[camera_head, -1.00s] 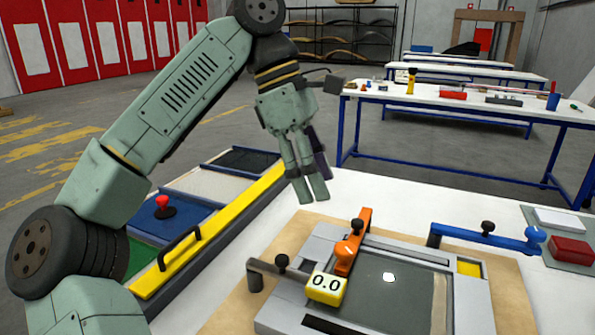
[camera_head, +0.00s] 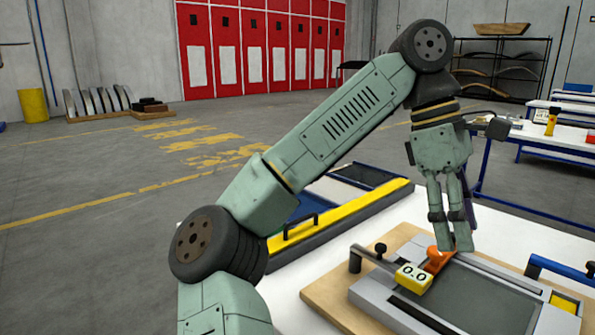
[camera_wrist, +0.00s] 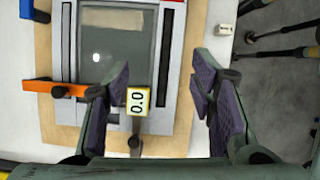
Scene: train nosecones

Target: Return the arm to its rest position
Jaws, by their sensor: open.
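My arm is raised and bent over the white table (camera_head: 520,228). My gripper (camera_head: 457,246) points downward at the arm's end, above the table and the grey fixture. In the wrist view my gripper (camera_wrist: 160,103) is open, its purple-padded fingers wide apart with nothing held between them. Below it lies the grey fixture (camera_head: 445,325) with a dark panel, on a tan board (camera_head: 335,303). A yellow block reading 0.0 (camera_head: 413,277) sits at the fixture's edge; it also shows in the wrist view (camera_wrist: 138,101). An orange clamp (camera_head: 436,260) stands beside it, partly hidden by the fingers.
A blue clamp (camera_head: 560,268) stands at the fixture's right. A tray with a yellow bar (camera_head: 350,219) and black handle lies behind my arm. Another worktable (camera_head: 540,140) with small items is at the right. Open floor (camera_head: 100,240) lies to the left.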

